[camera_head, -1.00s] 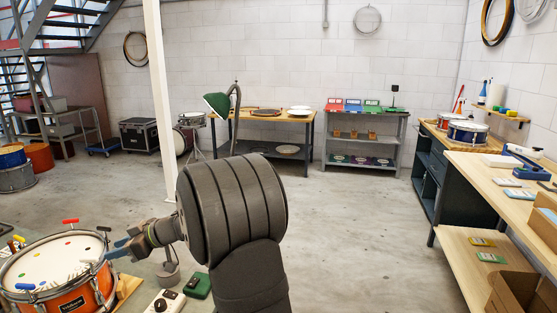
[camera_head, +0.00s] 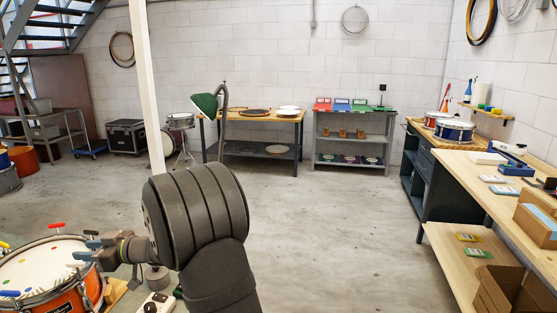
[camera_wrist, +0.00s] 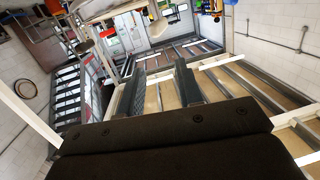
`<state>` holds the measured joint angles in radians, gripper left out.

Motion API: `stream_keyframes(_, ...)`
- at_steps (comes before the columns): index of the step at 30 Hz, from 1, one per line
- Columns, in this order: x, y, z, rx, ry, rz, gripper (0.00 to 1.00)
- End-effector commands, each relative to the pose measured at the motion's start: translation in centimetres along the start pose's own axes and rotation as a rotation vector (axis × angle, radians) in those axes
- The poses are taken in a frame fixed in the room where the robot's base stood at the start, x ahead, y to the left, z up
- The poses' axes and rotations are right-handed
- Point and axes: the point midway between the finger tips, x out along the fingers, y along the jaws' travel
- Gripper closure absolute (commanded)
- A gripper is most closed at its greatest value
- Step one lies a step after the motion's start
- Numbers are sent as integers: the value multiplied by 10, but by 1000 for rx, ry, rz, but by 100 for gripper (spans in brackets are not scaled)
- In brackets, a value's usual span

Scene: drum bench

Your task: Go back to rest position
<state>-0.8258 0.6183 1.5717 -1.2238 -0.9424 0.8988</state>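My gripper (camera_head: 84,254) is at the lower left of the head view, over or beside the right rim of an orange drum (camera_head: 72,300); the exact gap cannot be told. In the wrist view its two dark fingers (camera_wrist: 160,92) stand apart with nothing between them. The drum has a white head with coloured dots and several coloured-handled parts at its rim. Its left and front parts are cut off by the picture edge. My dark arm fills the lower middle of the head view.
A grey shelf (camera_head: 352,150) and a table (camera_head: 255,117) stand at the back wall. The middle floor is clear.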

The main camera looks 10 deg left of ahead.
Motion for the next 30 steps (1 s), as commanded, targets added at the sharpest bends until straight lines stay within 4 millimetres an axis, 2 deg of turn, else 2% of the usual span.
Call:
stream_keyframes(6, 20, -2, 9, 23, 38, 46, 67)
stream_keyframes(12, 28, -2, 13, 32, 54, 74, 67)
stream_keyframes(30, 29, -2, 14, 34, 57, 79, 67)
